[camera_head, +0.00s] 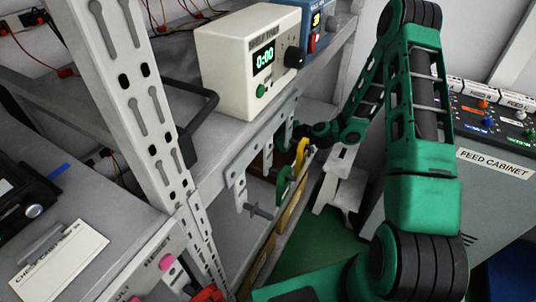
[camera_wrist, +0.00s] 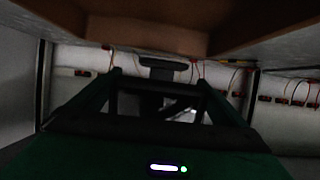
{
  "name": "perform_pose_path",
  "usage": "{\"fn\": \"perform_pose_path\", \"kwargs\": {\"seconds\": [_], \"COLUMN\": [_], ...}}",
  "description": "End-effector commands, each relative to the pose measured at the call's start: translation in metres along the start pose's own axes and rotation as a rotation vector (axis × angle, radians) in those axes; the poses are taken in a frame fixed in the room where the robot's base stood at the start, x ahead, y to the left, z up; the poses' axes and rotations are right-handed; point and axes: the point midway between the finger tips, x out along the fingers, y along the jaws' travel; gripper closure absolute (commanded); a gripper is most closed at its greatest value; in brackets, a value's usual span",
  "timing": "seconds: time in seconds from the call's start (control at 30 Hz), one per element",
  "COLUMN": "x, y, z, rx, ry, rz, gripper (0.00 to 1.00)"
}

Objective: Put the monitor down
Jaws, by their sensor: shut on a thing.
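My gripper (camera_wrist: 160,100) shows in the wrist view as a dark frame reaching forward from a green body with a small white light. It is shut on a dark piece (camera_wrist: 163,66) with a wide flat top; the view is too dark to tell whether this is the monitor. In the head view my green arm bends down and left to the rack's edge, and its end is mostly hidden there. No monitor can be made out clearly in the head view.
A cream timer box (camera_head: 250,62) reading 0:00 sits on the rack shelf, beside a blue unit (camera_head: 318,22). A perforated upright (camera_head: 140,95) and several hooks stand near my arm. A feed cabinet (camera_head: 480,190) is at right. A brown board (camera_wrist: 150,35) hangs above my gripper.

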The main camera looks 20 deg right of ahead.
Motion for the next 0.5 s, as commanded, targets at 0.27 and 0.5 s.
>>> {"fn": "perform_pose_path", "kwargs": {"seconds": [0.27, 0.5], "x": [0.014, 0.019], "y": [0.0, 0.0], "z": [0.035, 0.049], "rx": [0.003, 0.004], "ry": [0.001, 0.0], "rz": [0.001, 0.001], "gripper": [0.33, 0.33]}}
